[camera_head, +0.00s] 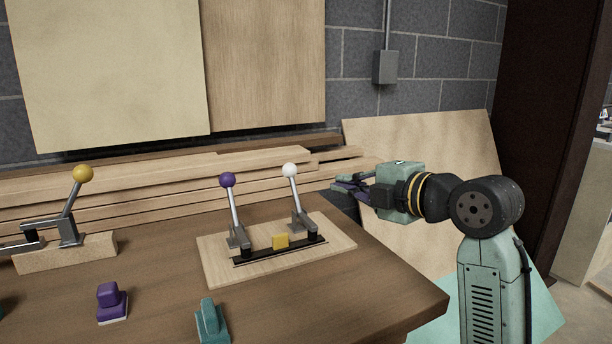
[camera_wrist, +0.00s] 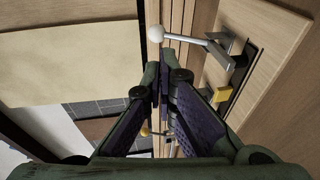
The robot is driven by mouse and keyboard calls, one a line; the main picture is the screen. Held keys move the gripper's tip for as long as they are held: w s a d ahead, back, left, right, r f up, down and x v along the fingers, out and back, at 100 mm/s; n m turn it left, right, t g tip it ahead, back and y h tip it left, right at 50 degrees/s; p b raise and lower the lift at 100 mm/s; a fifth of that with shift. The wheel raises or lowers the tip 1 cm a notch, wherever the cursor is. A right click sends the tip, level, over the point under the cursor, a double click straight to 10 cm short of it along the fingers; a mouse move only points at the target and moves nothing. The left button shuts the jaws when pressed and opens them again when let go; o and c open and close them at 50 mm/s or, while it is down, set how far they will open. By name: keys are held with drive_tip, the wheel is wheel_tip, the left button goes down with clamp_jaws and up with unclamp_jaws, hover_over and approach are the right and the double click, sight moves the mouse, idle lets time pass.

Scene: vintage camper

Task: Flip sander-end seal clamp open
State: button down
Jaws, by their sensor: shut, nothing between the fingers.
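Two toggle clamps stand on a light wooden board (camera_head: 215,263) on the bench. The left clamp has a purple knob (camera_head: 228,180) and the right one a white knob (camera_head: 290,170); both levers stand up, tilted slightly left. A black strip with a yellow block (camera_head: 280,241) runs between them. I cannot tell for sure which clamp is the sander-end one. My gripper (camera_head: 340,188) is shut and empty, to the right of the white knob and apart from it. In the wrist view, the white knob (camera_wrist: 155,34) is just beyond the fingertips (camera_wrist: 159,82); the purple knob is not visible.
A yellow-knobbed clamp (camera_head: 83,173) stands on a wooden block at the left. A purple block (camera_head: 111,302) and a teal piece (camera_head: 211,321) lie near the front. Stacked planks (camera_head: 150,178) line the back. A leaning panel (camera_head: 440,150) is behind my arm.

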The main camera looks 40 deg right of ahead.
sight(294, 174)
drive_tip(key=w+p, duration=0.1)
drive_tip(key=w, duration=0.3)
drive_tip(key=w+f+p, duration=0.1)
drive_tip(key=w, duration=0.3)
drive_tip(key=w+f+p, duration=0.1)
drive_tip(key=w+p, duration=0.1)
drive_tip(key=w, duration=0.2)
drive_tip(key=shift+w+d+f, duration=0.1)
drive_tip(key=shift+w+d, duration=0.1)
drive_tip(key=shift+w, duration=0.05)
drive_tip(key=shift+w+f, duration=0.25)
drive_tip(key=shift+w, duration=0.4)
